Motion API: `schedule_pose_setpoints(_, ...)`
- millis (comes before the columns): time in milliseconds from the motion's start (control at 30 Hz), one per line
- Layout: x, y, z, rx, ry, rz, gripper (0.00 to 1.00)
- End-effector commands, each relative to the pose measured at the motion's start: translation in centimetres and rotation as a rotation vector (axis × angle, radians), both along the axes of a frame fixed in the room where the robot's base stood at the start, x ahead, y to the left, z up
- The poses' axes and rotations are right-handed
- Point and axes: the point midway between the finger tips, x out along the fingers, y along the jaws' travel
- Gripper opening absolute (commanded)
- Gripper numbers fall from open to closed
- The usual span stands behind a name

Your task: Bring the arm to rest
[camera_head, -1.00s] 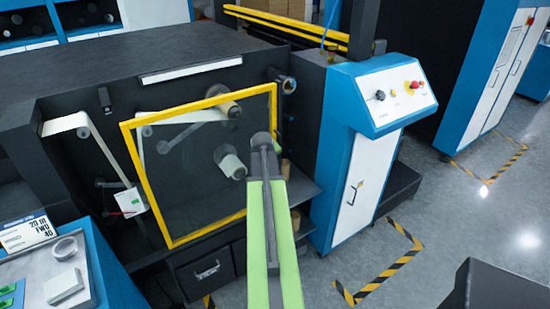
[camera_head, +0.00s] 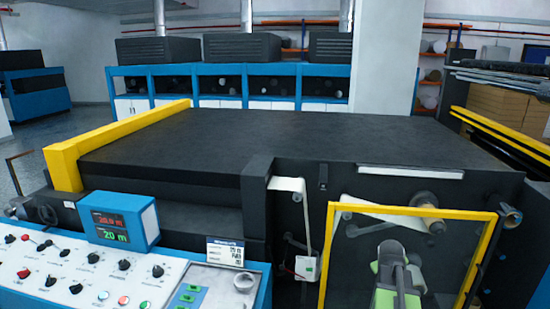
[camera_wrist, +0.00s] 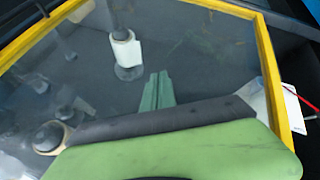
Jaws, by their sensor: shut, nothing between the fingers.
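My gripper (camera_wrist: 157,90) shows in the wrist view as two narrow green fingers pressed together, with nothing between them. It is in front of the yellow-framed clear panel (camera_wrist: 262,50) of the laminating machine; I cannot tell how far off. In the head view, a grey and green part of my arm shows low at the right, in front of the same yellow frame (camera_head: 405,211). The fingers are not clear there. Behind the panel in the wrist view is a white roll (camera_wrist: 126,50) on a spindle.
The machine's flat black top (camera_head: 300,135) fills the middle of the head view. A control panel (camera_head: 85,275) with knobs and a display box (camera_head: 120,222) stands at the lower left. A yellow bar (camera_head: 110,143) runs along the machine's left side. Floor shows at the far left.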

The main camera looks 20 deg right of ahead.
Motion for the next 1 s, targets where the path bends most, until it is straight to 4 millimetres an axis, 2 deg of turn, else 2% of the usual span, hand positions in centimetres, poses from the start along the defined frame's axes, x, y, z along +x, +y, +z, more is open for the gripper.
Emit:
schedule_pose_setpoints(33,2.1,3.9,-0.2,0.010,0.005,0.059,0.00)
schedule_pose_setpoints(67,3.1,6.1,-0.3,0.019,0.010,0.090,0.00)
schedule_pose_setpoints(100,4.3,9.2,-0.5,0.034,0.019,0.128,0.00)
schedule_pose_setpoints(167,5.6,14.0,-0.9,0.060,0.035,0.180,0.00)
schedule_pose_setpoints(200,6.3,17.3,-1.2,0.081,0.049,0.214,0.00)
schedule_pose_setpoints(267,6.8,22.6,-1.7,0.119,0.075,0.260,0.00)
schedule_pose_setpoints(300,6.7,26.1,-2.0,0.147,0.097,0.283,0.00)
schedule_pose_setpoints(400,5.4,34.4,-3.0,0.223,0.170,0.326,0.00)
schedule_pose_setpoints(500,2.3,40.7,-3.9,0.302,0.264,0.315,0.00)
schedule_pose_setpoints(567,-0.1,42.6,-4.3,0.353,0.331,0.261,0.00)
schedule_pose_setpoints(600,-1.9,42.6,-4.5,0.390,0.374,0.194,0.00)
schedule_pose_setpoints(700,-4.2,42.8,-4.6,0.440,0.446,0.079,0.00)
schedule_pose_setpoints(1000,-4.4,42.7,-4.6,0.449,0.449,0.040,0.00)
